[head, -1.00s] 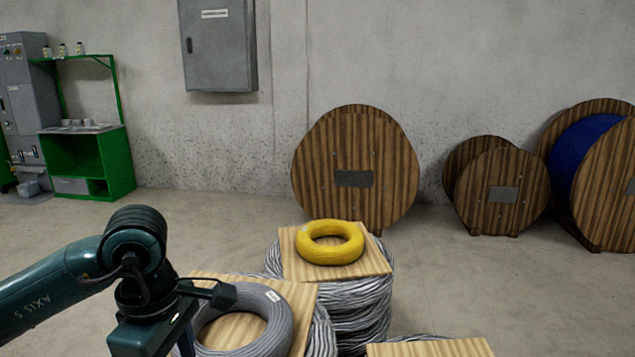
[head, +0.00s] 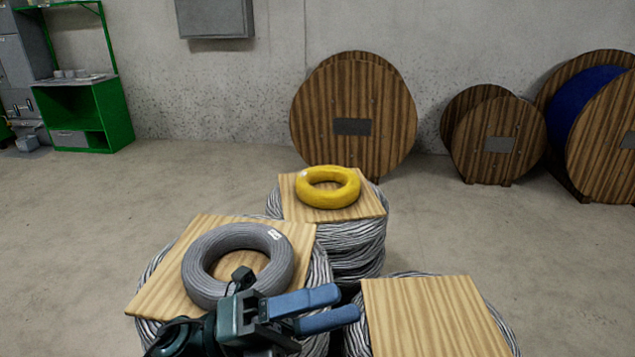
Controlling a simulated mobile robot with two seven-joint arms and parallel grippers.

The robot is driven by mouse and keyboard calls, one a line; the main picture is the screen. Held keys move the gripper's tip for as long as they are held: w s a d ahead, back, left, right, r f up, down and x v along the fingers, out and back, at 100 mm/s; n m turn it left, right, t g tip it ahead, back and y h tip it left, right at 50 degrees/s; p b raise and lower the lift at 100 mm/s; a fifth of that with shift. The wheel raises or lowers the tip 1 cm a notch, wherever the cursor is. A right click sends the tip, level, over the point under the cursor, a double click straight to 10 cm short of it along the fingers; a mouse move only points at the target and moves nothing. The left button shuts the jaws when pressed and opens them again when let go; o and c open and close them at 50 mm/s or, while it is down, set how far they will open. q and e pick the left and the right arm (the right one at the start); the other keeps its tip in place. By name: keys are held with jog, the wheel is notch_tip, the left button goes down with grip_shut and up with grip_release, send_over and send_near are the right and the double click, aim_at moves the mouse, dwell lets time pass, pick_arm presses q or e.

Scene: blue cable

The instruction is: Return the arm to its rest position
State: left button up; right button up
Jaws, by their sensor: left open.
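My left gripper (head: 344,304) reaches in from the bottom of the head view, with two blue fingers pointing right. The fingers are apart, with nothing seen between them. It shows in front of the near left cable stack, beside a grey cable coil (head: 207,265) that lies on a wooden board (head: 160,290). Most of my left arm is out of view below. My right gripper is not in view. Blue cable (head: 572,105) shows wound on a large wooden reel at the far right.
A yellow coil (head: 328,198) lies on a board on the middle stack. A bare board (head: 430,315) tops the right stack. Wooden reels (head: 353,95) stand along the wall. A green bench (head: 75,110) stands at the back left. The floor between is clear.

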pick_arm(q)
jog(key=w+a+f+n+t+y, duration=0.4)
jog(key=f+n+t+y, duration=0.2)
jog(key=n+t, duration=0.5)
jog(key=w+a+f+n+t+y, duration=0.3)
jog(key=a+f+n+t+y, duration=0.25)
jog(key=n, duration=0.95)
jog(key=s+a+f+n+g+y+p, duration=0.1)
jog(key=s+a+f+n+g+y, duration=0.1)
jog(key=f+n+y, duration=0.4)
notch_tip(320, 180, down, 4)
jog(key=shift+s+a+f, duration=0.25)
jog(key=shift+s+a, duration=0.3)
jog(key=s+a+f+n+g, duration=0.1)
jog(key=s+f, duration=0.1)
jog(key=f, duration=0.1)
jog(key=s+f+n+g+y, duration=0.1)
jog(key=s+f+n+g, duration=0.1)
jog(key=s+f, duration=0.1)
jog(key=s+a+f+n+g+y, duration=0.1)
jog(key=s+f, duration=0.1)
jog(key=f, duration=0.1)
jog(key=shift+s+a+f+n, duration=0.25)
jog(key=shift+s+a+n, duration=0.05)
jog(key=shift+s, duration=0.1)
jog(key=shift+c, duration=0.4)
